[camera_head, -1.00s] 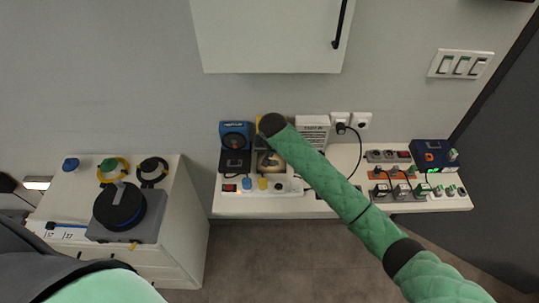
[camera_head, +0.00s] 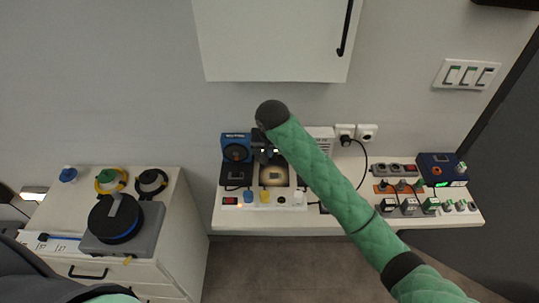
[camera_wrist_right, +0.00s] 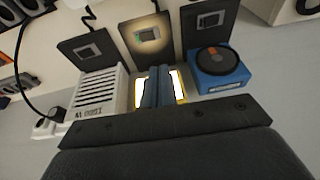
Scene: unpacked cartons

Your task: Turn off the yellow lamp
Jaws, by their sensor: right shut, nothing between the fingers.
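The yellow lamp is mostly hidden behind my right gripper in the wrist view; its bright lit face (camera_wrist_right: 140,95) and yellow edges show on both sides of the fingers. Its light falls on the middle dark plate, which carries a small pale rectangle (camera_wrist_right: 148,34); the lit plate also shows in the head view (camera_head: 273,176). My right gripper (camera_wrist_right: 158,76) is shut and empty, in front of the lamp; whether it touches is unclear. It also shows in the head view (camera_head: 266,152), partly hidden by my arm. My left gripper is out of view.
A blue device (camera_wrist_right: 218,70) and a white slatted box (camera_wrist_right: 97,90) flank the lamp closely. A white power strip (camera_head: 228,206) with a yellow plug (camera_head: 264,196) runs along the shelf front. A cabinet (camera_head: 272,45) hangs above. Cable reels stand at left.

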